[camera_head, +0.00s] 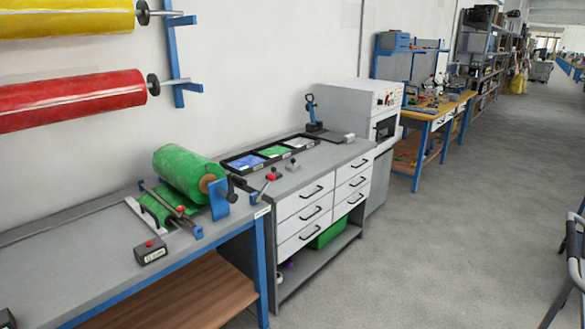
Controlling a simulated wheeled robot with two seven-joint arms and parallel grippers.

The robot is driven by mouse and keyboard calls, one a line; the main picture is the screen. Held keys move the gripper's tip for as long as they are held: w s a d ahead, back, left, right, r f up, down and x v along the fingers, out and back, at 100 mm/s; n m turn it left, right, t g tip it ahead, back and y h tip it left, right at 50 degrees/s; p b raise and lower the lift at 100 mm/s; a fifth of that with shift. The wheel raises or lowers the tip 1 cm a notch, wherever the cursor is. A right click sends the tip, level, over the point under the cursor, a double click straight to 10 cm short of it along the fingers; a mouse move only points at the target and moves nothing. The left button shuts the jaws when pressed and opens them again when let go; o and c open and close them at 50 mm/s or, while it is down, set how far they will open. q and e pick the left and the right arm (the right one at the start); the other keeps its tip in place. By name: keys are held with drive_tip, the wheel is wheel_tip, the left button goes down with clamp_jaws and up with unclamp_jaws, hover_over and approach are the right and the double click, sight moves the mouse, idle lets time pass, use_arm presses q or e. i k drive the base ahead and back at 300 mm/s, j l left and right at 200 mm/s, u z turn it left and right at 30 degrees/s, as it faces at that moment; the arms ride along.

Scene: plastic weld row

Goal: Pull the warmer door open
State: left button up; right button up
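The warmer seems to be the white box-shaped unit (340,106) at the far end of the grey bench, against the wall. Its front has a panel with small knobs along the top and a dark window below. The door (385,129) looks shut, but it is small and seen at an angle, so I cannot make out its handle. A grey cabinet (379,183) is under it. Neither of my grippers shows in the head view.
A drawer bench (318,205) with trays and a nearer table (80,255) with a green roll (182,172) line the wall. A wooden-topped workbench (436,112) stands beyond the warmer. Open grey floor (440,250) lies to the right. A dark chair (574,245) is at the right edge.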

sight(371, 127)
drive_tip(key=i+l, duration=0.25)
drive_tip(key=i, duration=0.2)
drive_tip(key=i+l, duration=0.3)
drive_tip(key=i, duration=0.15)
drive_tip(key=i+l, duration=0.25)
drive_tip(key=i, duration=0.2)
drive_tip(key=i+l, duration=0.3)
drive_tip(key=i, duration=0.2)
drive_tip(key=i+l, duration=0.25)
drive_tip(key=i, duration=0.2)
drive_tip(key=i+l, duration=0.3)
drive_tip(key=i, duration=0.15)
drive_tip(key=i+l+z, duration=0.1)
drive_tip(key=i+l, duration=0.15)
drive_tip(key=i, duration=0.2)
